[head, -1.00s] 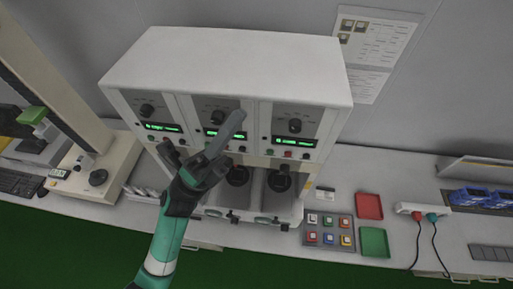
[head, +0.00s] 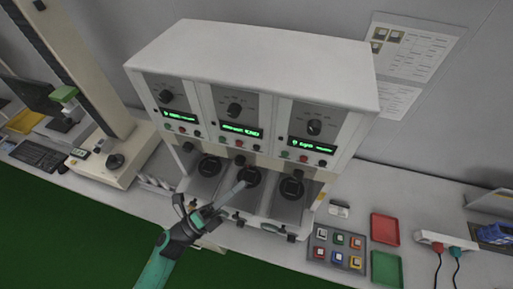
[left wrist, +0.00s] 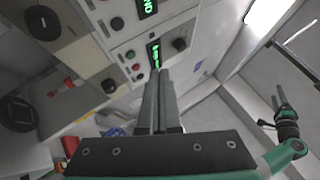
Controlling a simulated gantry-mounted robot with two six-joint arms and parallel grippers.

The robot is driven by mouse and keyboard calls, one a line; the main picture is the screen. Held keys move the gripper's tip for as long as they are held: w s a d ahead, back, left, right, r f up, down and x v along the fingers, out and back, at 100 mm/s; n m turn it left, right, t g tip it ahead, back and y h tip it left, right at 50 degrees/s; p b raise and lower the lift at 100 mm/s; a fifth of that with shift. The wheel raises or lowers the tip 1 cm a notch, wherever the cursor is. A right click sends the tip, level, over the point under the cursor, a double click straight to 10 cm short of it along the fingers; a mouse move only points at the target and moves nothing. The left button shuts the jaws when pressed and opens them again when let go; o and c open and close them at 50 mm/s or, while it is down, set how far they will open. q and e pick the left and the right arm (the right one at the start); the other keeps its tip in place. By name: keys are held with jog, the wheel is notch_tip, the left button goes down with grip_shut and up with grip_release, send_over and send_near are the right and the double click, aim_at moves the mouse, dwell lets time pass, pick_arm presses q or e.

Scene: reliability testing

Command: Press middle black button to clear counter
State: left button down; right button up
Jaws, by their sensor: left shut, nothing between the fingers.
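A white three-station tester (head: 250,60) stands on the bench. Its middle panel has a lit green display (head: 240,130), a dark knob (head: 234,110) and a row of small buttons, with a dark one (head: 255,147) at the right end. In the left wrist view, a display (left wrist: 149,8) ending in "ND" shows at the top.
A tray of coloured square buttons (head: 337,248), a red tray (head: 385,229) and a green tray (head: 387,268) lie right of the tester. A power strip (head: 445,241) lies farther right. A beige column machine (head: 115,155) stands at left.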

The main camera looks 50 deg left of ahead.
pick_arm(q)
jog(key=b, duration=0.2)
send_near(257, 147)
jog(key=w+d+r, duration=0.2)
jog(key=w+r, duration=0.1)
jog(key=w, duration=0.1)
jog(key=shift+w+d, duration=0.25)
dwell(1.7)
jog(key=shift+w+a, duration=0.2)
jog(key=shift+w, duration=0.15)
jog(key=shift+w+a, duration=0.15)
jog(key=shift+w, duration=0.2)
dwell(0.5)
jog(key=shift+s, duration=0.1)
jog(key=shift+s+d, duration=0.4)
jog(key=shift+s, duration=0.2)
